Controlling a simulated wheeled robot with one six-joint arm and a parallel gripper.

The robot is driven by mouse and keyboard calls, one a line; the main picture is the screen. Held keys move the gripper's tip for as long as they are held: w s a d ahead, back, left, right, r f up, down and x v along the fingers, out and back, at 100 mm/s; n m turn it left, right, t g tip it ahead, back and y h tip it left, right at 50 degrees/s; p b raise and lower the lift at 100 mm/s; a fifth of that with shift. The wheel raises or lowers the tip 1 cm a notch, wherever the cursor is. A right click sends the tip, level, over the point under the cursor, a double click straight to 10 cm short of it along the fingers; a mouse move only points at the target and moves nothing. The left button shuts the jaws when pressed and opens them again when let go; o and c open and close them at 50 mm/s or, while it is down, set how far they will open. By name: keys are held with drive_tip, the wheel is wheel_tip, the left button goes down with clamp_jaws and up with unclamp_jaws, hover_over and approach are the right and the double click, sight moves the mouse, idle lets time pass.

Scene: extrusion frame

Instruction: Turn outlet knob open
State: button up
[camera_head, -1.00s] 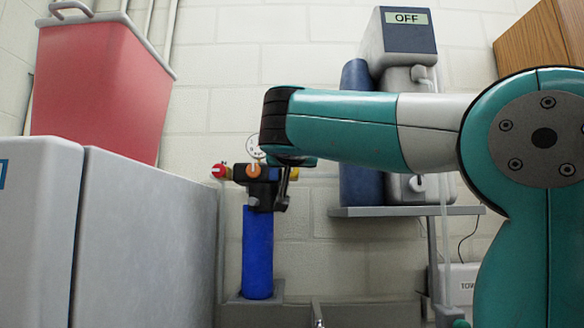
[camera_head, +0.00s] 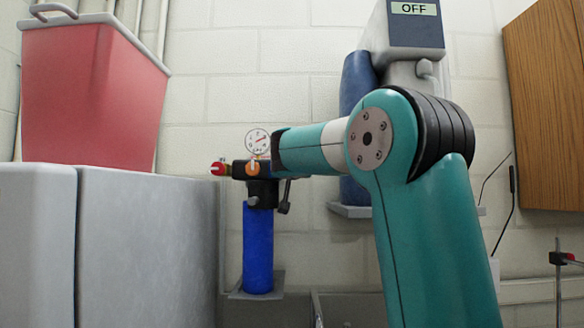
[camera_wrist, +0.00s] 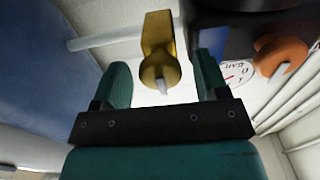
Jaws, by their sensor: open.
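A filter unit with a black head (camera_head: 262,189) and a blue cylinder (camera_head: 258,250) stands against the wall in the head view. It has a red knob (camera_head: 218,169) on its left and an orange knob (camera_head: 252,168) in front. A yellow knob (camera_wrist: 160,50) shows in the wrist view; my arm hides it in the head view. My gripper (camera_wrist: 162,64) is open, with one finger on each side of the yellow knob in the picture. I cannot tell whether they touch it. The orange knob also shows right of my gripper (camera_wrist: 280,56).
A round gauge (camera_head: 257,142) sits above the black head. A grey cabinet (camera_head: 140,245) with a red bin (camera_head: 90,90) on it stands at left. A box reading OFF (camera_head: 415,25) and a blue tank (camera_head: 357,85) are behind my arm.

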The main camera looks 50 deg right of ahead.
drive_tip(key=c, duration=0.9)
drive_tip(key=n+b, duration=0.1)
drive_tip(key=n, duration=1.6)
drive_tip(key=shift+n, duration=0.4)
